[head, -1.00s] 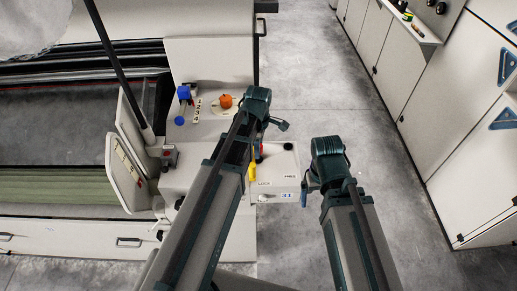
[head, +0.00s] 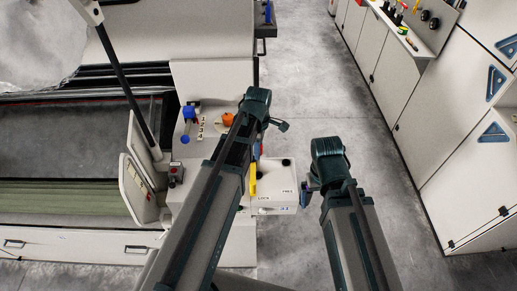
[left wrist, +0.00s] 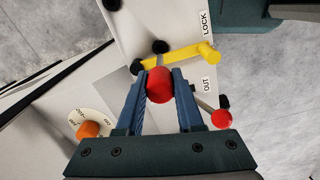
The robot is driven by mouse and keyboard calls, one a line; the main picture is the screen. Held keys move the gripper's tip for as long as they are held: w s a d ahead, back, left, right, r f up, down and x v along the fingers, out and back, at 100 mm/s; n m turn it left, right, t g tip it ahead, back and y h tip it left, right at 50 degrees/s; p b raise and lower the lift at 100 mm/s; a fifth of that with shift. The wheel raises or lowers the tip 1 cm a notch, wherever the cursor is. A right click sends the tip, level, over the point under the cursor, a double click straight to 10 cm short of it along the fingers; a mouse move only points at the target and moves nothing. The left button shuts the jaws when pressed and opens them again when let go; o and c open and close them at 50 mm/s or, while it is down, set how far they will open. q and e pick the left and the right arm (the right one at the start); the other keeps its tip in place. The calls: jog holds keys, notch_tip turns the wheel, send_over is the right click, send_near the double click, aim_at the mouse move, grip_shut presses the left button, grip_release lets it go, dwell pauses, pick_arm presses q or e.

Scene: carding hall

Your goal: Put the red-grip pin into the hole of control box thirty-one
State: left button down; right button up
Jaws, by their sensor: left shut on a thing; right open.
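My left gripper (left wrist: 160,98) is shut on the red round grip of the pin (left wrist: 160,86); the pin's shaft is mostly hidden behind the grip. In the head view the left arm's wrist covers this gripper. Control box thirty-one (head: 268,181) is white, with a "31" label on its front and a dark round spot, seemingly the hole (head: 286,162), on top. A yellow bar (head: 253,180) stands by the box; it also lies just beyond the grip in the left wrist view (left wrist: 185,57). My right gripper (head: 308,192) is open, beside the box's right side.
A second red knob (left wrist: 221,118) on a rod is near the "OUT" label. An orange knob (head: 228,119) and a blue handle (head: 189,112) are on the machine panel behind. Grey floor is clear between the machine and the cabinets (head: 430,110) at right.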

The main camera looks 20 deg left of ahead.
pick_arm(q)
jog(key=shift+r+p, duration=4.05)
pick_arm(e)
notch_tip(320, 180, up, 8)
pick_arm(q)
jog(key=shift+f, duration=0.1)
pick_arm(e)
jog(key=shift+f, duration=0.1)
